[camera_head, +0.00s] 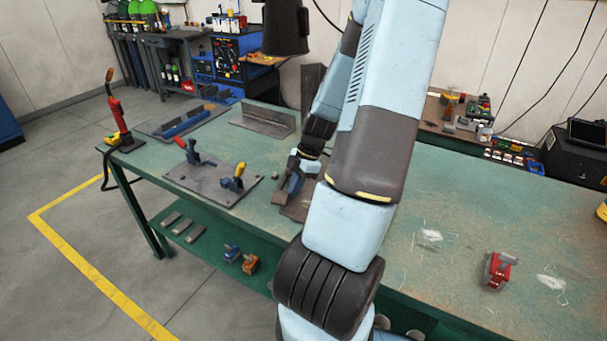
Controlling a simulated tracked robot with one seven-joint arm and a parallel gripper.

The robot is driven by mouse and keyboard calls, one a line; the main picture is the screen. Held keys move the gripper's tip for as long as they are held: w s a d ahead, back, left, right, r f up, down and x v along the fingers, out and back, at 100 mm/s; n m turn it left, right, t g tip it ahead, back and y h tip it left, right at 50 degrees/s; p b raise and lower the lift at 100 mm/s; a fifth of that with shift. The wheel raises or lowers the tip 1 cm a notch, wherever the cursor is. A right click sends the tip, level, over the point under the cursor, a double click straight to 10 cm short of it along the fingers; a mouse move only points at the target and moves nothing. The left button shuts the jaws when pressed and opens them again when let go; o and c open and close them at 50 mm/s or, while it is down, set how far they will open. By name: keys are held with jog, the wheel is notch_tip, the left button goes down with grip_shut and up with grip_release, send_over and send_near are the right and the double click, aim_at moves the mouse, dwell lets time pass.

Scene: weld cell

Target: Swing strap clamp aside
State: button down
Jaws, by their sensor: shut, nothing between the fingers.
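My gripper (290,184) is at the middle of the green table, pointing down and to the left, and looks shut and empty. It is low over a brown plate (293,210), partly hidden behind my arm. I cannot tell whether it touches anything there. I cannot make out a strap clamp for certain; my arm may hide it. To the left, a grey fixture plate (215,188) bears a red-handled clamp (190,152) and a yellow-handled clamp (234,179), both apart from my gripper.
A steel angle piece (265,120) and a dark tray (183,122) lie at the back of the table. A red torch (116,110) stands at its left corner. A red block (497,270) lies at the right. The table between my arm and that block is mostly clear.

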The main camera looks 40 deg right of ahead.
jog(key=w+v, duration=0.1)
jog(key=v, duration=1.2)
jog(key=shift+s+r, duration=0.3)
jog(key=shift+s, duration=0.2)
jog(key=shift+s, duration=0.15)
